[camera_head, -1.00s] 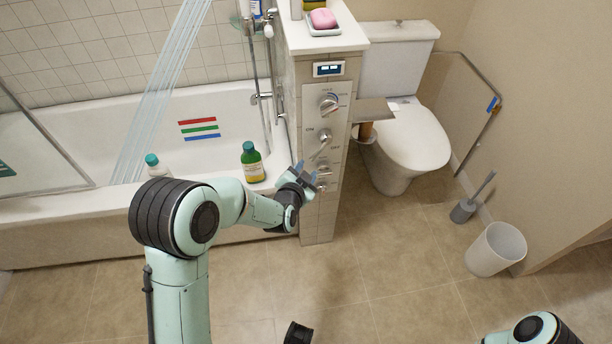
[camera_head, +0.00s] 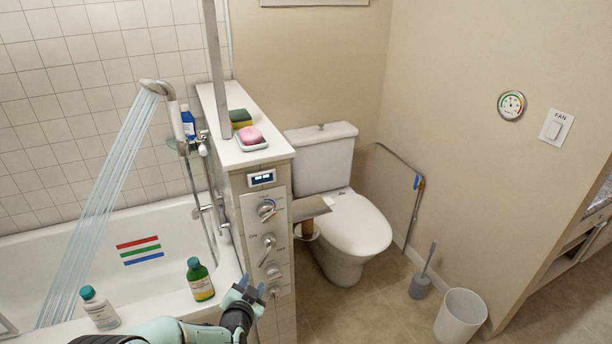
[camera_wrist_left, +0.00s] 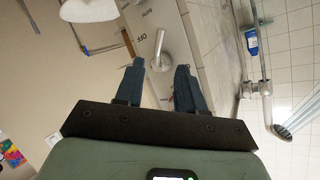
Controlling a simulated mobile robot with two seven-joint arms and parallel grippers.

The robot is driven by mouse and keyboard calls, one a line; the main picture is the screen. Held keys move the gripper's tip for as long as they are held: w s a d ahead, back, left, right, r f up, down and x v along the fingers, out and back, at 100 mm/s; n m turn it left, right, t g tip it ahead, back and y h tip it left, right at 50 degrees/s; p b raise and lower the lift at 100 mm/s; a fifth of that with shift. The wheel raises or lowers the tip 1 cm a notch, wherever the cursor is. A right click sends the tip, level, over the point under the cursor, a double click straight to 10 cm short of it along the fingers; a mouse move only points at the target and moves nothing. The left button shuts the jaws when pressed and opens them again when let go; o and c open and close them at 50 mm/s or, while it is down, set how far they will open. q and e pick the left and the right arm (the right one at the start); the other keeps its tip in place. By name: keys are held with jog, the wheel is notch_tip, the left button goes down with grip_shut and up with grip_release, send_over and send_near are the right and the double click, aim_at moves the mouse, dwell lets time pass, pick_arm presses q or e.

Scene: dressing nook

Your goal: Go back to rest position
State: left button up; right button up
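My left gripper (camera_head: 246,289) is at the bottom of the head view, in front of the lower part of the control panel (camera_head: 251,229). In the left wrist view its two fingers (camera_wrist_left: 157,85) are spread apart with nothing between them. A lever knob (camera_wrist_left: 159,48) marked OFF shows beyond the fingertips, and it also shows in the head view (camera_head: 267,246). I cannot tell whether the gripper touches the panel. My right gripper is not in view.
The running shower head (camera_head: 157,88) pours into the bathtub (camera_head: 180,236). A green bottle (camera_head: 200,280) and a white bottle (camera_head: 100,309) stand on the tub rim, close to my left arm. The toilet (camera_head: 345,225), brush (camera_head: 421,281) and bin (camera_head: 460,317) stand right of the panel.

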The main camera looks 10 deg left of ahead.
pick_arm(q)
jog(key=s+d+f+n+g+h+p, duration=0.25)
jog(key=s+f+n+g+p, duration=0.35)
jog(key=s+f, duration=1)
jog(key=s+d+f+n+g+p, duration=0.1)
jog(key=s+d+f+g, duration=0.1)
jog(key=s, duration=0.5)
jog(key=s+d+f+n+g+h+p, duration=0.1)
jog(key=s+d+f+g, duration=0.1)
jog(key=s+d+g, duration=0.2)
jog(key=s+d+f+n+g+h+p, duration=0.1)
jog(key=s+d+f+g, duration=0.1)
jog(key=s, duration=0.8)
jog(key=shift+s+d+f+g, duration=0.25)
jog(key=shift+d+g, duration=0.15)
jog(key=shift+d, duration=0.15)
jog(key=shift+a+h, duration=0.1)
jog(key=shift+h, duration=0.15)
